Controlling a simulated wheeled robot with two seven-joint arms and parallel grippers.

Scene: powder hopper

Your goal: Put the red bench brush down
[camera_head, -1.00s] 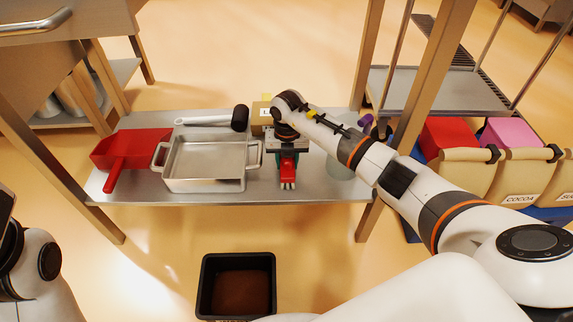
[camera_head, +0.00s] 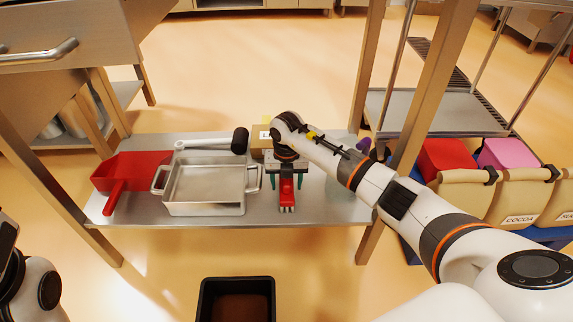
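The red bench brush (camera_head: 287,191) lies on the metal shelf (camera_head: 325,208), its pale bristle end towards me, right of the metal pan. My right gripper (camera_head: 286,183) reaches down over the brush from above. Its two teal fingers stand apart, one on each side of the brush, with gaps between them and it. The gripper body hides the far part of the brush. Of my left arm only a part shows at the left edge; its gripper is out of view.
On the shelf are a red scoop (camera_head: 129,173), a square metal pan (camera_head: 205,187), a black-headed mallet (camera_head: 240,141) and a cardboard box (camera_head: 261,138). A black bin (camera_head: 236,286) with brown powder stands in front. Ingredient bins (camera_head: 460,190) stand at right.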

